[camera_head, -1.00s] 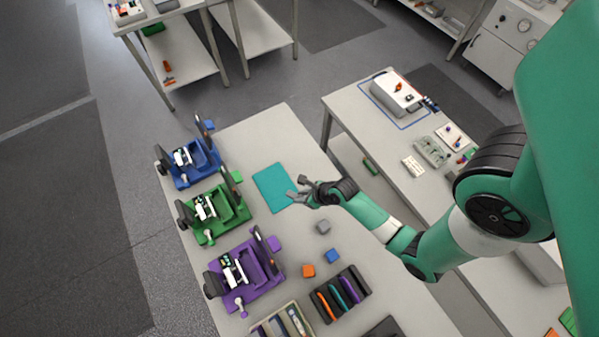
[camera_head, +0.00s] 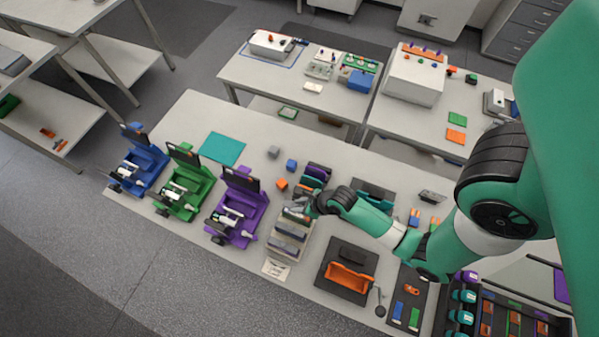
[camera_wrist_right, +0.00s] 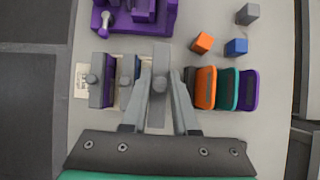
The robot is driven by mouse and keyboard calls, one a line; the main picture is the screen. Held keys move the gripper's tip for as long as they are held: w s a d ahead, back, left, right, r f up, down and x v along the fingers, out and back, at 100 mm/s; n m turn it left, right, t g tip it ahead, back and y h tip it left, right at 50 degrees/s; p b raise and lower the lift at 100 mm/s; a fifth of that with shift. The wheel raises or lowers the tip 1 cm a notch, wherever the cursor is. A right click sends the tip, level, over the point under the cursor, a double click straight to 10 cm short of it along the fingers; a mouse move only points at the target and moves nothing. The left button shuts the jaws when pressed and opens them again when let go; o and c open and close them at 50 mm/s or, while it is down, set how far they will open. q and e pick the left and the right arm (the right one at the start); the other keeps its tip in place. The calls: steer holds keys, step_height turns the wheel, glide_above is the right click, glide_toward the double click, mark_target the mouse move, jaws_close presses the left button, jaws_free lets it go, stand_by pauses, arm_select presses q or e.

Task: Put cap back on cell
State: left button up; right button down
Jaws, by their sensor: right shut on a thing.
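My right gripper (camera_head: 308,208) is over the far end of the cell tray (camera_head: 274,258). In the right wrist view my right gripper (camera_wrist_right: 160,92) is shut on a grey cap (camera_wrist_right: 160,68), a bar with a round knob. My left gripper is not in view.
A dark rack (camera_head: 314,174) with orange, teal and purple pieces stands close beyond the tray. Purple (camera_head: 236,214), green (camera_head: 184,184) and blue (camera_head: 139,163) fixtures stand to the left. Small orange (camera_head: 282,184), blue (camera_head: 291,165) and grey (camera_head: 273,152) blocks lie near a teal mat (camera_head: 222,148).

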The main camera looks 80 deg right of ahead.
steer(key=shift+w+d+r, duration=0.2)
steer(key=shift+w+d, duration=0.05)
steer(key=shift+w, duration=0.05)
steer(key=shift+f, duration=0.75)
steer(key=b, duration=0.4)
glide_above(297, 215)
step_height(297, 215, down, 4)
steer(key=shift+d+f, duration=0.1)
steer(key=shift+f, duration=0.85)
steer(key=shift+f+p, duration=0.15)
steer(key=shift+p, duration=0.2)
steer(key=shift+f, duration=0.45)
stand_by(0.6)
stand_by(0.3)
